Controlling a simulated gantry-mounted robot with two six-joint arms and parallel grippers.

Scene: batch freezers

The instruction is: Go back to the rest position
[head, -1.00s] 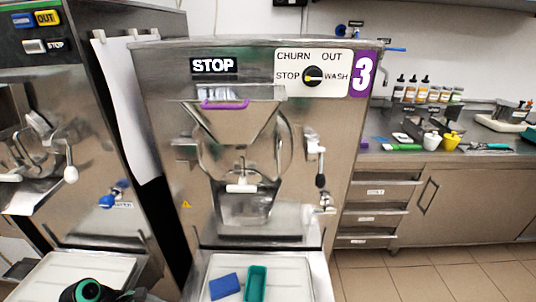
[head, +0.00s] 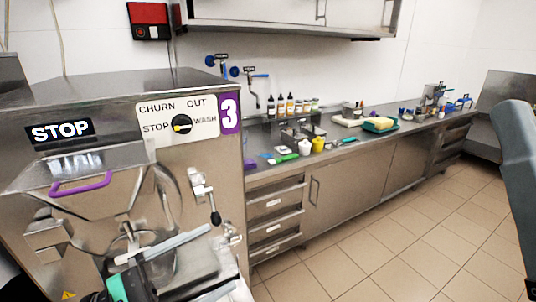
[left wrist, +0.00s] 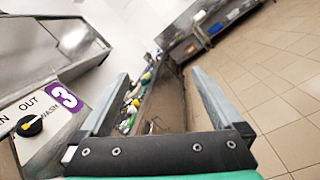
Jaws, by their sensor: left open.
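My left gripper (head: 190,254) is low at the left in the head view, in front of freezer number 3 (head: 110,112). Its jaws are apart with nothing between them. In the left wrist view the two grey fingers of the left gripper (left wrist: 158,88) stand wide apart, with the counter seen far beyond the gap. The freezer's dial panel (left wrist: 32,120) is left of the fingers there. My right gripper is not in view.
A steel counter (head: 350,150) runs along the back wall with bottles (head: 290,104), a yellow jug (head: 318,145) and a teal tray with a yellow item (head: 381,124). Drawers (head: 274,228) are below it. The tiled floor (head: 400,235) is clear.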

